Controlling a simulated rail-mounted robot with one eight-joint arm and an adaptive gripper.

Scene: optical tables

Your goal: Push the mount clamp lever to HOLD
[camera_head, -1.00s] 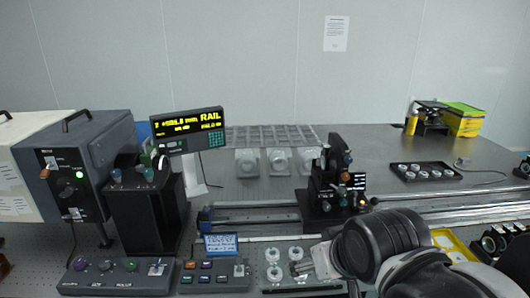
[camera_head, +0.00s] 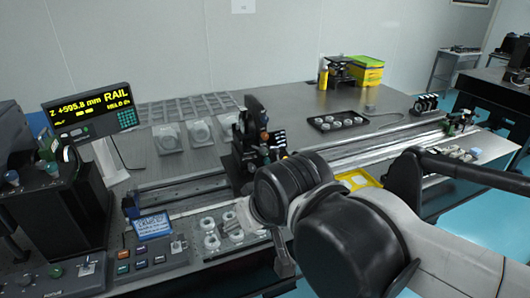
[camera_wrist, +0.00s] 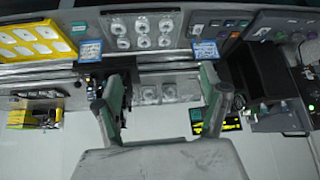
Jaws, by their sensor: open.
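The black optic mount (camera_head: 254,125) stands upright on its carriage on the rail, with small orange, green and white parts on its right side. I cannot make out the clamp lever or its HOLD mark. In the wrist view, a dark carriage (camera_wrist: 92,74) shows beside and partly behind the left finger. My gripper (camera_wrist: 164,97) is open, with nothing between its fingers; the bench lies beyond it. In the head view my arm covers the area just right of and in front of the mount, and my fingertips cannot be picked out.
The display (camera_head: 91,111) reads RAIL, Z +595.8 mm. A button box (camera_head: 150,260) and a blue label (camera_head: 152,226) sit in front of the rail. A black tray (camera_head: 338,121) of round parts lies behind it. A yellow tray (camera_head: 357,180) is near my arm.

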